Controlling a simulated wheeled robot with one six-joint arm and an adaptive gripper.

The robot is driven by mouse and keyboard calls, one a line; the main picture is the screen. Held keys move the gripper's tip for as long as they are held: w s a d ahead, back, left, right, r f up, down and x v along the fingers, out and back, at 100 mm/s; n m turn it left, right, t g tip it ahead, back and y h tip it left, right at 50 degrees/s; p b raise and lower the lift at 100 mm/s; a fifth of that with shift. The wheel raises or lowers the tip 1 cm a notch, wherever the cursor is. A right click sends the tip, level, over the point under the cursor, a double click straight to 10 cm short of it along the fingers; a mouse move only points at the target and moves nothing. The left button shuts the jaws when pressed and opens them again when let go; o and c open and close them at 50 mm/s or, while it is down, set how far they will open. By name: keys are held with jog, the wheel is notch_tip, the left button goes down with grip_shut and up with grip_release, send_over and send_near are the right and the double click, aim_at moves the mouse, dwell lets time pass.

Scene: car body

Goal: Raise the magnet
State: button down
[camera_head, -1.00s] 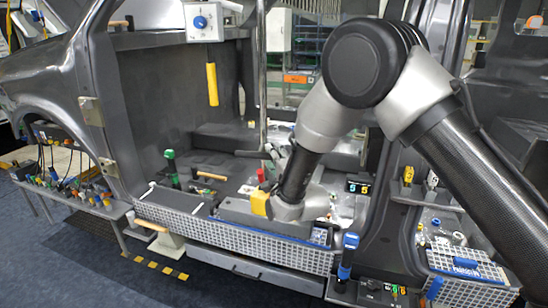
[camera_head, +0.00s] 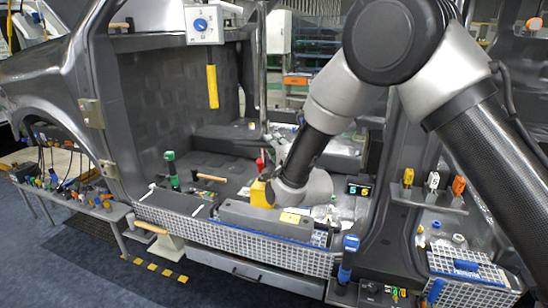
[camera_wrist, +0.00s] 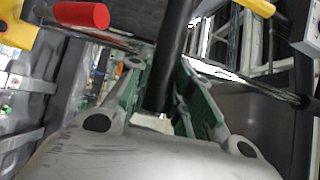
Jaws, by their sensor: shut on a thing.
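The yellow block with a red-ended lever (camera_head: 262,193), which I take to be the magnet, shows at the left of my wrist in the head view. Its yellow side (camera_wrist: 16,30) and red knob (camera_wrist: 82,14) are at the upper left of the wrist view. My gripper (camera_wrist: 165,85) is shut, its green-padded fingers on either side of a black round bar that appears to be the magnet's handle. In the head view my wrist hides the fingers. The magnet is over a long grey block (camera_head: 268,221); any gap beneath it is hard to tell.
The grey block lies behind a white grid-faced sill (camera_head: 235,240). A thin upright pole (camera_head: 263,85) stands close behind the magnet. A dark door pillar (camera_head: 375,230) is to the right.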

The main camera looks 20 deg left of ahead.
notch_tip(320, 180, up, 16)
jog(key=shift+f, duration=0.1)
jog(key=c, duration=1.3)
grip_release()
jog(key=shift+o, duration=0.2)
jog(key=shift+s+f, duration=0.1)
jog(key=v, duration=1.2)
